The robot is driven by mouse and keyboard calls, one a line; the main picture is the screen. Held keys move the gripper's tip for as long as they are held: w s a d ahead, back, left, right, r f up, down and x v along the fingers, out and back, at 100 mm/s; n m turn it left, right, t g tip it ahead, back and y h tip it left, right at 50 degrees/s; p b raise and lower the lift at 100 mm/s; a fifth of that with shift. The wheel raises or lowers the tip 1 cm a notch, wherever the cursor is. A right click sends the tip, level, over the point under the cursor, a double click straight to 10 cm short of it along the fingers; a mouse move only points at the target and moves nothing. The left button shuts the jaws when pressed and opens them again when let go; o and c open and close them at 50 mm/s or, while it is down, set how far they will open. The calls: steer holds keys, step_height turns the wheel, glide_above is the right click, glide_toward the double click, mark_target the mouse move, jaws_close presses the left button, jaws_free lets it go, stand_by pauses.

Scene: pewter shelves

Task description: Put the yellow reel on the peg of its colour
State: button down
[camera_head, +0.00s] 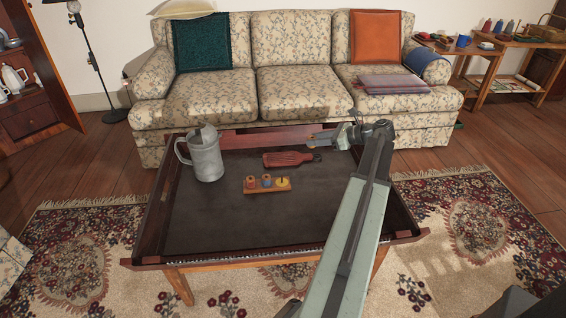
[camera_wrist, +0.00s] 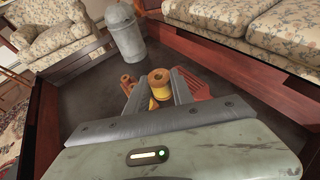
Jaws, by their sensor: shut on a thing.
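The yellow reel (camera_wrist: 159,77), with a tan top rim, stands between the fingertips of my gripper (camera_wrist: 157,90) in the wrist view. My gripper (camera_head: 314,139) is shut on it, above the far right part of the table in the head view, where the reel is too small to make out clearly. A wooden peg board (camera_head: 268,189) lies on the table, nearer and to the left of my gripper. It bears a reddish reel (camera_head: 251,183) at left, a blue one (camera_head: 266,181) in the middle, and a yellow peg (camera_head: 283,183) at right.
A grey lidded tankard (camera_head: 206,156) stands at the table's left, also in the wrist view (camera_wrist: 125,35). The dark tabletop (camera_head: 240,225) is bare in front. Its raised rim (camera_head: 167,200) borders it; a sofa (camera_head: 290,85) stands behind.

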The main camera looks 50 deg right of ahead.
steer(key=w+a+f+b, duration=0.4)
steer(key=w+a+f, duration=0.1)
steer(key=a, duration=0.5)
steer(key=shift+w+f, duration=0.2)
steer(key=shift+f, duration=0.35)
steer(key=shift+f+b, duration=2.35)
steer(key=shift+b, duration=0.25)
steer(key=shift+f+b, duration=1.4)
steer(key=shift+b, duration=0.05)
steer(key=c, duration=1)
jaws_free()
